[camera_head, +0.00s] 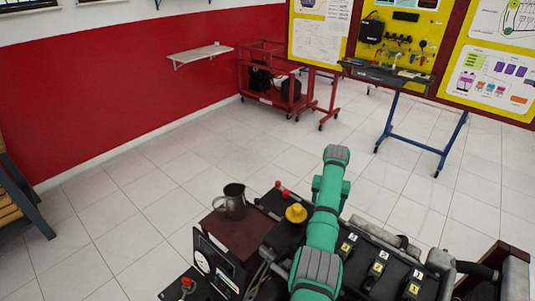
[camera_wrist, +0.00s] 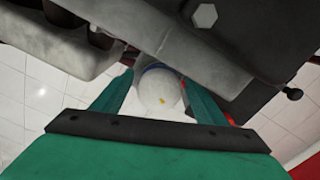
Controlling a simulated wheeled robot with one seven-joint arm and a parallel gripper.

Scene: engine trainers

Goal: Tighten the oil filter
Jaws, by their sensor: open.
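The oil filter (camera_wrist: 157,95), a white rounded canister with a small yellow mark and a blue band at its far end, shows in the wrist view under the engine. My gripper (camera_wrist: 159,83) has its two green fingers spread, one on each side of the filter. The right finger lies close to the filter's side; I cannot tell whether either finger touches it. The engine's grey underside (camera_wrist: 205,48) hangs just above. In the head view the engine (camera_head: 385,262) stands at the bottom right, and my green arm reaches over it. The filter and gripper are hidden there.
A hex bolt head (camera_wrist: 205,14) and a dark rod with a knob (camera_wrist: 291,93) stick out near my gripper. The tiled floor (camera_head: 150,210) is clear at left.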

